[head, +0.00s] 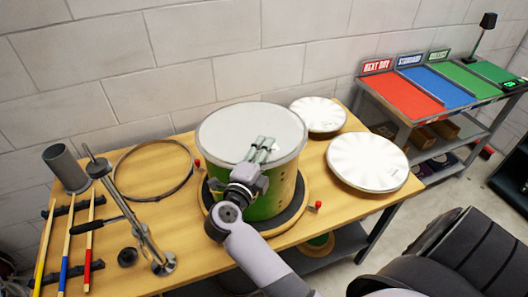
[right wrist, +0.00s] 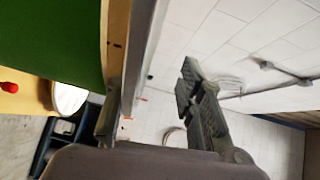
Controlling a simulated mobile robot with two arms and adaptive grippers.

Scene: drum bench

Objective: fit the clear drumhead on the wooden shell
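The drum shell (head: 290,180) stands upright in the middle of the bench, green outside with a wooden edge. A pale greyish drumhead (head: 225,125) lies over its top and looks level; I cannot tell how closely its rim fits. My right gripper (head: 262,146) is at the near edge of the drumhead, its fingers seen over the pale surface. In the right wrist view the green side of the shell (right wrist: 50,35) and a grey rim strip show beside the gripper (right wrist: 150,105). My left gripper is out of view.
The shell stands on a round wooden base (head: 300,217) with red knobs (head: 318,205). Two white discs (head: 367,162) (head: 318,115) lie to the right. A coloured shelf (head: 410,95) stands behind right.

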